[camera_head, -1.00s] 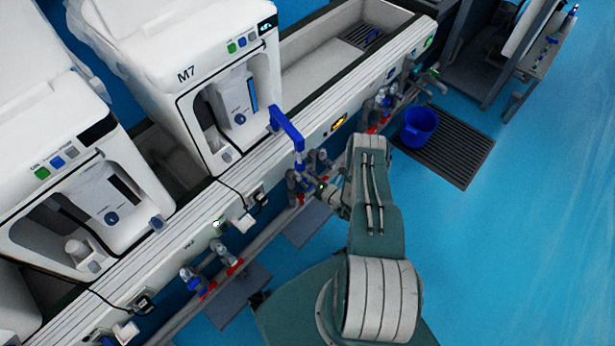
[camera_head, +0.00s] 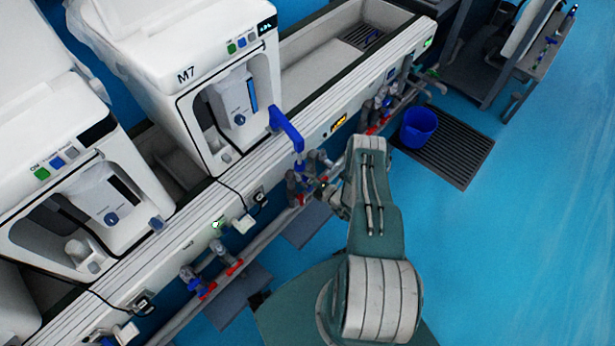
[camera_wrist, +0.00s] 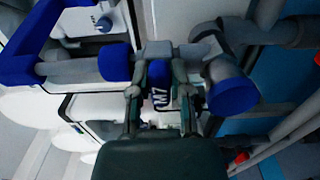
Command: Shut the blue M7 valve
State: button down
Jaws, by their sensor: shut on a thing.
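The M7 machine (camera_head: 205,90) stands on the long white bench, with a cluster of valves and grey pipes (camera_head: 297,182) below its front right corner. A blue angled pipe (camera_head: 288,130) comes down to this cluster. My gripper (camera_head: 328,186) is at the cluster, partly hidden by my arm. In the wrist view my gripper (camera_wrist: 159,85) has its two fingers on either side of a small blue valve handle (camera_wrist: 158,73) and is shut on it. Other blue parts flank it on the left (camera_wrist: 115,62) and right (camera_wrist: 232,97). The handle's exact angle is hard to tell.
A second valve pair (camera_head: 210,270) with red parts lies lower left, and another (camera_head: 383,103) lies up the bench. A blue bucket (camera_head: 418,126) stands on a dark floor grate (camera_head: 455,150). The blue floor at right is clear.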

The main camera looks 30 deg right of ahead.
jog(key=shift+s+d+f, duration=0.1)
jog(key=shift+f, duration=0.05)
jog(key=c, duration=0.6)
grip_release()
jog(key=shift+o, duration=0.2)
